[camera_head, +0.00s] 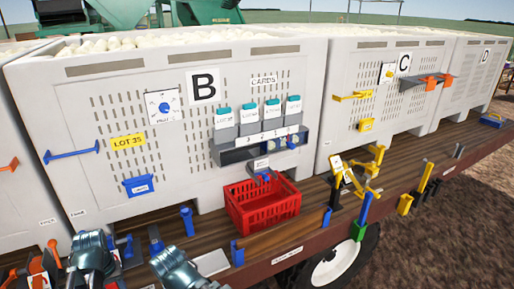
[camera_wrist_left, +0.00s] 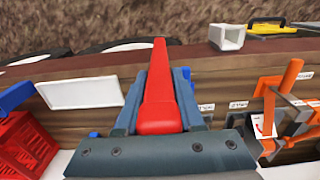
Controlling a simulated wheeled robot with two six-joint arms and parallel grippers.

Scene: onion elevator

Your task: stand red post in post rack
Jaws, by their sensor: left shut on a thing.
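My left gripper (camera_wrist_left: 158,95) is shut on the red post (camera_wrist_left: 158,70), which sticks out between its fingers over the wooden deck. In the head view my left gripper (camera_head: 90,255) appears at the lower left, and the red post cannot be made out there. A second grey part of mine (camera_head: 180,270), seemingly the right gripper, is at the bottom edge; its jaws cannot be made out. I cannot tell which fixture is the post rack. Orange upright fixtures (camera_wrist_left: 285,90) stand on the deck right of the post in the wrist view.
A red crate (camera_head: 262,206) sits on the deck before the large bin B (camera_head: 100,110). Bin C (camera_head: 380,85) stands to its right. Blue uprights (camera_head: 187,221) and yellow and black posts (camera_head: 422,176) line the deck edge. A white plate (camera_wrist_left: 80,93) lies left of my gripper.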

